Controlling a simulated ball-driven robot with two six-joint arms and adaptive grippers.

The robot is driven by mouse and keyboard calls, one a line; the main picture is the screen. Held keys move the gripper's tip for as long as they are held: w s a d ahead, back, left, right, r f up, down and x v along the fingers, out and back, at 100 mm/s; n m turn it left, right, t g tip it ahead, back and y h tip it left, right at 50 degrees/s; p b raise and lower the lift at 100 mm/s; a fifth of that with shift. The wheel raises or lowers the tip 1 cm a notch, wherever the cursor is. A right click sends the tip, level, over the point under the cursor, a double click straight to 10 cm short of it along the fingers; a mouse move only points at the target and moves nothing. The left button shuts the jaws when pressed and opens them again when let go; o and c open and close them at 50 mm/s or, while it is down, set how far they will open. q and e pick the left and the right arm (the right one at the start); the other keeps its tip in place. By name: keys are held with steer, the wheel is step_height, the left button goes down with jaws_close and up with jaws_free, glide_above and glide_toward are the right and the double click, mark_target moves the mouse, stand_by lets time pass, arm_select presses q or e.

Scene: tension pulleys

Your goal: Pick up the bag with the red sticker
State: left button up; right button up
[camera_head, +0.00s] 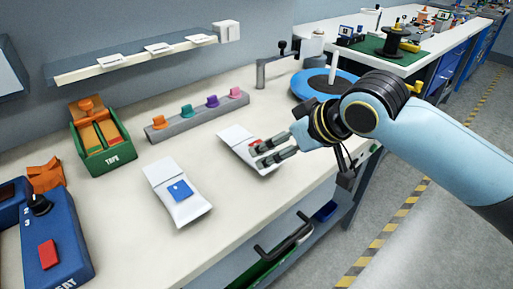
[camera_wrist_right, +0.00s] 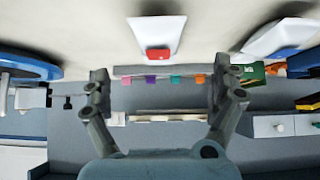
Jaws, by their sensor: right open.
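The bag with the red sticker (camera_head: 236,137) is white and lies on the pale bench top. Its red sticker (camera_head: 254,142) is partly behind my right gripper (camera_head: 263,155), whose fingers reach over the bag's right side. In the right wrist view the white bag (camera_wrist_right: 156,32) and its red sticker (camera_wrist_right: 158,53) show ahead, between the two spread fingers of my right gripper (camera_wrist_right: 160,76). The gripper is open and empty; I cannot tell its height above the bag. My left gripper is not in view.
A white bag with a blue sticker (camera_head: 167,176) lies to the left. Behind are a grey rack of coloured pegs (camera_head: 193,121) and a green TAPE box (camera_head: 115,158). A blue round base (camera_head: 300,85) stands behind my right arm. The bench's front edge (camera_head: 290,205) is near.

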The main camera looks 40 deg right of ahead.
mark_target(267, 152)
steer(key=w+f, duration=0.2)
steer(key=w, duration=0.2)
steer(key=shift+w+f+b, duration=0.25)
steer(key=shift+f+b, duration=0.05)
steer(key=shift+f, duration=0.1)
steer(key=x, duration=0.5)
steer(key=shift+w+a+f, duration=0.1)
steer(key=shift+w+f, duration=0.15)
steer(key=shift+f, duration=0.05)
steer(key=shift+c, duration=0.2)
steer(key=c, duration=1.3)
